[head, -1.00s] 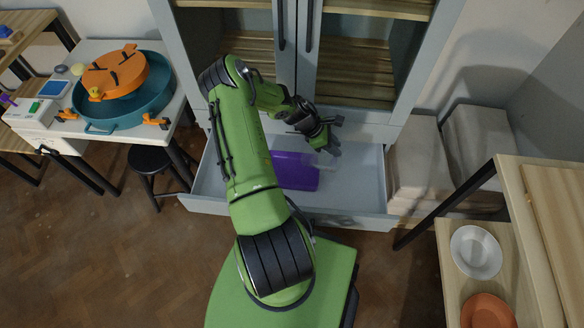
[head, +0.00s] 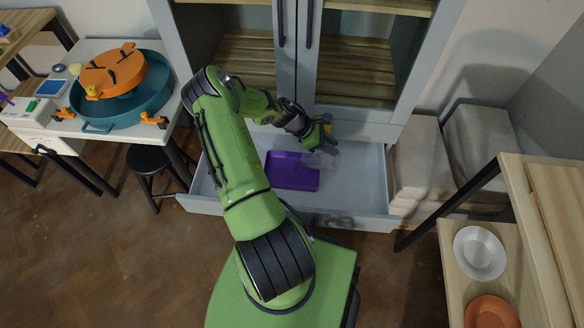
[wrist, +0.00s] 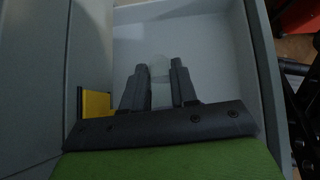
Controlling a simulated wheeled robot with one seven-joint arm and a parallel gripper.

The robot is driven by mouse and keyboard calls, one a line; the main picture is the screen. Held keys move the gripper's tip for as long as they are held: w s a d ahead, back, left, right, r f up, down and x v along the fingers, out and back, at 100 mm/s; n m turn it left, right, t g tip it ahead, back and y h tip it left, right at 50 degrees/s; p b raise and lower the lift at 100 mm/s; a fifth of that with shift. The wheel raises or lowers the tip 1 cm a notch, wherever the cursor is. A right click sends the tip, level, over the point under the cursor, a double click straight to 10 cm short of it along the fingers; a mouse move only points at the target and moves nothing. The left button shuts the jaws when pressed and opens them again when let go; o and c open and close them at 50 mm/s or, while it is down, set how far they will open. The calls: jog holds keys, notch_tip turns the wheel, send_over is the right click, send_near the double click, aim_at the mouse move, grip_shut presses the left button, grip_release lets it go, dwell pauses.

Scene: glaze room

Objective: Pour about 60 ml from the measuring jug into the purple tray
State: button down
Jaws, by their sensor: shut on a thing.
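The purple tray (head: 290,178) lies in the open drawer, left of and below my gripper in the head view. My gripper (head: 327,148) is over the drawer, shut on the clear measuring jug (head: 317,161). The jug is see-through and faint, beside the tray's upper right part in the head view; its exact tilt and the liquid level cannot be told. In the wrist view the jug (wrist: 160,68) shows pale between the two dark fingers of my gripper (wrist: 160,80). The tray cannot be made out there. No stream of liquid is visible.
The pale drawer (head: 350,205) of the grey cabinet (head: 299,70) is pulled out, its right part bare. Beige blocks (head: 418,160) stand to its right. A black stool (head: 152,160) stands left. A wooden table with a white bowl (head: 480,252) is at lower right.

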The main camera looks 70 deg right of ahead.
aim_at(340, 148)
jog(key=shift+w+a+f+g+b, duration=0.15)
jog(key=shift+w+g+b, duration=0.2)
jog(key=shift+w, duration=0.2)
jog(key=shift+w+a+r+g+b, duration=0.15)
jog(key=shift+w+g+b, duration=0.15)
jog(key=shift+w, duration=0.2)
dwell(1.3)
jog(key=s+t+p, duration=0.2)
jog(key=p, duration=0.1)
jog(key=s+d+r+t+p, duration=0.1)
jog(key=s, duration=0.1)
jog(key=shift+r+y+p, duration=0.1)
jog(key=shift+y+p, duration=0.2)
jog(key=shift+p, duration=0.05)
jog(key=shift+s+d+f+t, duration=0.1)
jog(key=shift+s+f+t, duration=0.1)
jog(key=shift+f+t, duration=0.2)
jog(key=shift+s+d+f+t, duration=0.15)
jog(key=shift+f+t, duration=0.1)
jog(key=shift+f, duration=0.2)
jog(key=shift+f+b, duration=0.2)
jog(key=shift+b, duration=0.1)
jog(key=shift+t, duration=0.4)
jog(key=shift+f+y, duration=0.1)
jog(key=shift+y, duration=0.2)
jog(key=shift+s, duration=0.1)
